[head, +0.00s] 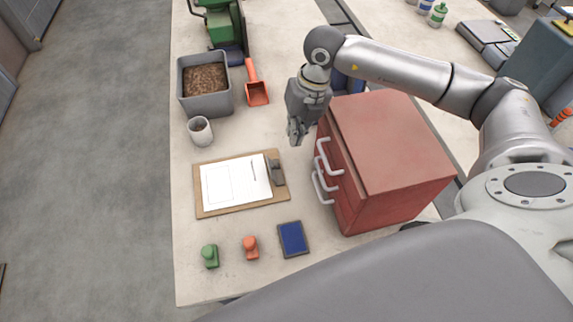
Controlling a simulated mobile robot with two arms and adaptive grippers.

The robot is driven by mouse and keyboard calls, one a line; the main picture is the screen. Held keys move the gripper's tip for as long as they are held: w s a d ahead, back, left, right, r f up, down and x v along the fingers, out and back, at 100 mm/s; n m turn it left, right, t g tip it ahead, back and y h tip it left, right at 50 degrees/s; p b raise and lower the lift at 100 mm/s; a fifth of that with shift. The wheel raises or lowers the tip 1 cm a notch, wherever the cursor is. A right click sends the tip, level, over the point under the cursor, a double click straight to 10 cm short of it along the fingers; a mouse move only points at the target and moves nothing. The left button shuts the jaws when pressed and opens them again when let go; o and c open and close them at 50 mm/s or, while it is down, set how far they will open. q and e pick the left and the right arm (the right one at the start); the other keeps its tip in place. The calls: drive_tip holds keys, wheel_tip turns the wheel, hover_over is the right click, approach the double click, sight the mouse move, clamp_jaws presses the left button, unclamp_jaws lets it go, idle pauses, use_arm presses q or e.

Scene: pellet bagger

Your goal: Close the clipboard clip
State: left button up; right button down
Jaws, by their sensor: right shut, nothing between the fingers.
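The clipboard (243,201) lies flat on the table, brown, with a white paper sheet (222,184) and a pen on it. Its dark grey clip (277,172) is at the right end of the board; I cannot tell from here whether it is raised or pressed down. My right gripper (296,139) is above and beyond the clip, apart from it, pointing down beside the red cabinet. It is shut and empty. My left gripper is not in view.
The red drawer cabinet (390,145) with white handles stands just right of the clipboard. A grey bin of pellets (207,108), a white cup (200,131) and an orange scoop (256,92) stand beyond. Green (210,256) and orange stamps (251,247) and a blue pad (293,239) lie nearer.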

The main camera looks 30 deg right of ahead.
sight(275, 168)
drive_tip(key=x, duration=0.8)
drive_tip(key=d+x, duration=0.1)
drive_tip(key=x, duration=0.3)
drive_tip(key=shift+a+f+p, duration=0.1)
drive_tip(key=shift+f+p, duration=0.2)
drive_tip(key=shift+f, duration=0.5)
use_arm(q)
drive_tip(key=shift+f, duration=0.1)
